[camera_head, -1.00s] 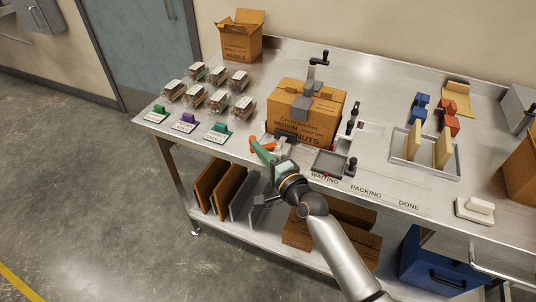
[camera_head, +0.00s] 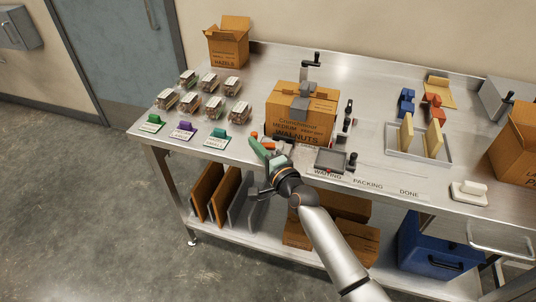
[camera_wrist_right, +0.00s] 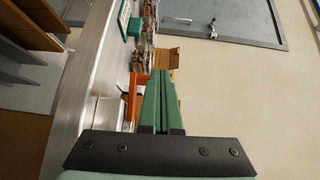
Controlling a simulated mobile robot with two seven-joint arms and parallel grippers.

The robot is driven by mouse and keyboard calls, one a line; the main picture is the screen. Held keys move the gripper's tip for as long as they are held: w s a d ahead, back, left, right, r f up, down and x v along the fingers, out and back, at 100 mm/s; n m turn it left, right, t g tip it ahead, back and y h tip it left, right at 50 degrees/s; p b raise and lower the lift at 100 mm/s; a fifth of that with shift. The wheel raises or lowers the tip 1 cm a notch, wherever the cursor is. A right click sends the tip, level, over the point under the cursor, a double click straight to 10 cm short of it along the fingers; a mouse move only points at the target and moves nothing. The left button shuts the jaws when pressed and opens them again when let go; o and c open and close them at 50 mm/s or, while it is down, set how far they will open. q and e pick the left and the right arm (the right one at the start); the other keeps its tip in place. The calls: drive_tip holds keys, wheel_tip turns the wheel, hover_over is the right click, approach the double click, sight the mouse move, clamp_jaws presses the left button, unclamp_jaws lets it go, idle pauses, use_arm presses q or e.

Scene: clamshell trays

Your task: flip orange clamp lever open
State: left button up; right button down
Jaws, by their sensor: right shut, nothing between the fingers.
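The orange clamp lever (camera_head: 268,146) is near the front edge of the steel table, in front of the walnuts box. It is partly hidden by my right gripper (camera_head: 256,146), whose green fingers are shut and empty right at the lever. In the right wrist view the orange lever (camera_wrist_right: 131,100) stands just left of the shut green fingers (camera_wrist_right: 160,75). I cannot tell whether they touch. The lever's angle is hard to judge behind the fingers. My left gripper is not in view.
The walnuts box (camera_head: 300,122) stands just behind the lever. Several clear clamshells (camera_head: 213,107) sit to the left, behind label cards (camera_head: 216,141). A small dark tray (camera_head: 330,160) is close on the right. A grey tray (camera_head: 400,152) with yellow dividers lies further right.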

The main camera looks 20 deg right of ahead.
drive_tip(key=shift+b+x, duration=0.3)
drive_tip(key=shift+x, duration=0.9)
drive_tip(key=shift+w+d+r, duration=0.1)
drive_tip(key=shift+w+d, duration=0.05)
drive_tip(key=shift+s+d, duration=0.2)
drive_tip(key=shift+s, duration=0.4)
drive_tip(key=v, duration=1.1)
drive_tip(key=shift+s+p, duration=0.15)
drive_tip(key=shift+p, duration=0.2)
drive_tip(key=s+f+n+g+h+p, duration=0.2)
drive_tip(key=s+f+n+g, duration=0.5)
drive_tip(key=s+f+n, duration=1)
drive_tip(key=s+f, duration=0.3)
drive_tip(key=s, duration=0.3)
drive_tip(key=shift+s+d+g, duration=0.2)
drive_tip(key=shift+d+g, duration=0.1)
drive_tip(key=shift+d, duration=0.1)
